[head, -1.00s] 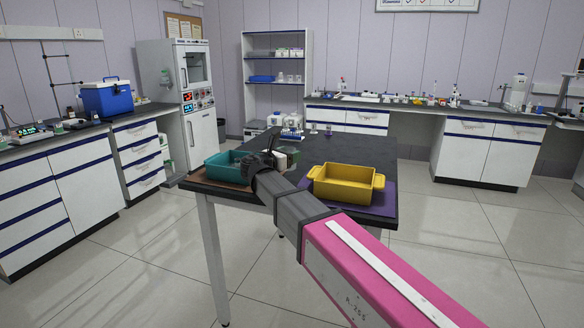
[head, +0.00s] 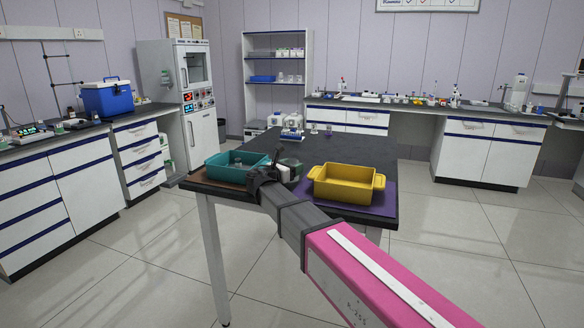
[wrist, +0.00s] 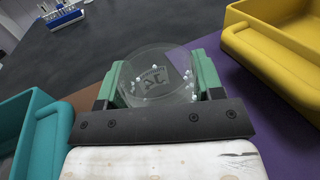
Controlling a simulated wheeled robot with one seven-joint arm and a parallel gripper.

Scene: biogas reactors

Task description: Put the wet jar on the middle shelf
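The wet jar (wrist: 155,75) is clear glass with droplets on it and a dark mark showing through. In the wrist view it sits between the green fingers of my gripper (wrist: 158,85), its sides against both of them. In the head view my gripper (head: 285,168) is over the front of the dark table, between the teal bin and the yellow bin. The jar is small and partly hidden there. A shelf unit (head: 246,75) stands against the back wall, with white-lidded containers on an upper shelf and a blue tray and glassware on the one below.
The teal bin (head: 216,171) holds a small glass item; it also shows in the wrist view (wrist: 22,130). The yellow bin (head: 345,184) stands on a purple mat (head: 385,203). White devices (head: 291,127) stand at the table's far end. Open floor lies right of the table.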

